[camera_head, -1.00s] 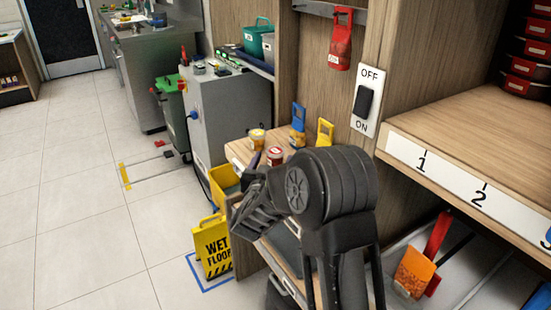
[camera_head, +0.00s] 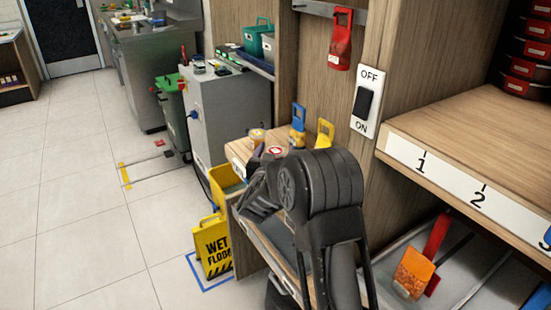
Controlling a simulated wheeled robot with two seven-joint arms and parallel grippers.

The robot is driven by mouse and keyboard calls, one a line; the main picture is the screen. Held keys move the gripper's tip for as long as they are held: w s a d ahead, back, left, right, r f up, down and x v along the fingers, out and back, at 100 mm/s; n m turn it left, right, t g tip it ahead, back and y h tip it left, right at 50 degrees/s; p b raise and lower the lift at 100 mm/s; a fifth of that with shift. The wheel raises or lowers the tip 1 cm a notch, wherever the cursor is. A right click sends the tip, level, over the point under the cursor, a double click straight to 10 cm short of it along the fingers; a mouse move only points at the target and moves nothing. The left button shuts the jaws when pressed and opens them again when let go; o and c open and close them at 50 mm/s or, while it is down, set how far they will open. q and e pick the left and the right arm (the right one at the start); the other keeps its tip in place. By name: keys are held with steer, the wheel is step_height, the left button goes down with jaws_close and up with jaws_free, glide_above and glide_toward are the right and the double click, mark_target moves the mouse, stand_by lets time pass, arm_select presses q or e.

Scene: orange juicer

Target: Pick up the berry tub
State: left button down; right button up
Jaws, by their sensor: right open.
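A small tub with a red and white lid (camera_head: 275,151) stands on the wooden counter (camera_head: 238,150); its lower part is hidden behind my right arm. It looks like the berry tub, but I cannot read its label. A yellow-lidded tub (camera_head: 257,135) stands just behind it. My right gripper (camera_head: 252,207) is open at the front of the counter, in front of and below the red-lidded tub in the picture, and apart from it. The wrist hides part of the counter. My left gripper is not in view.
Blue (camera_head: 298,125) and yellow (camera_head: 325,132) tagged items stand at the counter's back. A yellow wet-floor sign (camera_head: 215,247) and a yellow bin (camera_head: 224,184) stand at its left. A wooden shelf (camera_head: 480,125) juts out at the right. The floor at left is mostly clear.

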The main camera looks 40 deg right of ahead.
mark_target(276, 149)
steer(key=shift+c, duration=0.2)
steer(key=c, duration=1.2)
steer(key=shift+c, duration=0.2)
step_height(276, 149, up, 10)
steer(key=shift+r+p, duration=0.1)
steer(key=shift+p, duration=0.55)
